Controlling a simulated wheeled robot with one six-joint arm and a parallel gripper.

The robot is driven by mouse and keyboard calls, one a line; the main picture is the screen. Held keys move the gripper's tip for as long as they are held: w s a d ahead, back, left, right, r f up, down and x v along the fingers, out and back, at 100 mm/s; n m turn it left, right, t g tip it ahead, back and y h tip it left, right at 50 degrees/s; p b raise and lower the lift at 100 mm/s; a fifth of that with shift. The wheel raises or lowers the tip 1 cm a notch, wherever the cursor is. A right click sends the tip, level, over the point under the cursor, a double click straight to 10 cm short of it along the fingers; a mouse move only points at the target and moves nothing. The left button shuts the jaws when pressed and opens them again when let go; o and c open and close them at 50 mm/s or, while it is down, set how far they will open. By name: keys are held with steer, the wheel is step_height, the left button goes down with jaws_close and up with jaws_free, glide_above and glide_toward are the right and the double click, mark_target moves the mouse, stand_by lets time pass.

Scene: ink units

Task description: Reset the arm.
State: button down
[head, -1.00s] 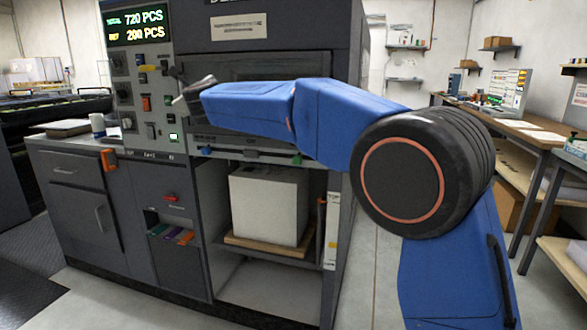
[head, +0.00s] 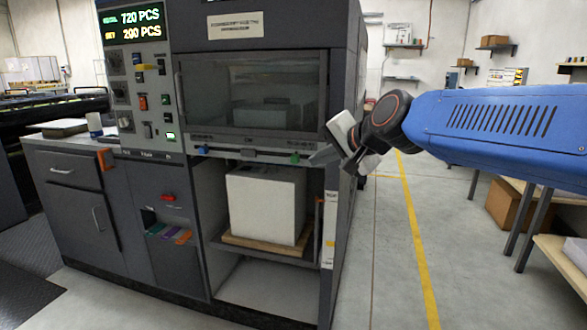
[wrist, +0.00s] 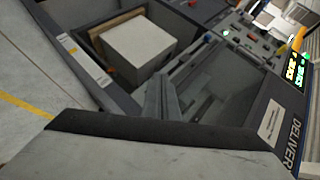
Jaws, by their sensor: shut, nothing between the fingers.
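My gripper (head: 322,156) is at the end of my blue arm, which reaches in from the right in the head view. It is shut and empty, in front of the right edge of the dark grey machine (head: 345,50). I cannot tell whether its tip touches the machine. In the wrist view the grey fingers (wrist: 162,97) show in front of the machine's window, with the machine appearing tilted.
The machine has a closed window (head: 250,90), a control panel (head: 140,90) and an open bay holding a white paper stack (head: 265,205) on a wooden board. Shelves and a wooden bench are at the right. The floor with a yellow line (head: 415,240) is clear.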

steer(key=s+d+f+n+g+h, duration=0.2)
steer(key=s+d+f+n+h, duration=0.1)
steer(key=s+d+f, duration=0.8)
steer(key=s+d+f+n+g+h, duration=0.3)
steer(key=s+d+f, duration=0.8)
steer(key=s, duration=0.8)
step_height(320, 180, down, 3)
steer(key=shift+d+f+n+h, duration=0.2)
steer(key=shift+d+n+h, duration=0.1)
steer(key=shift+d, duration=0.1)
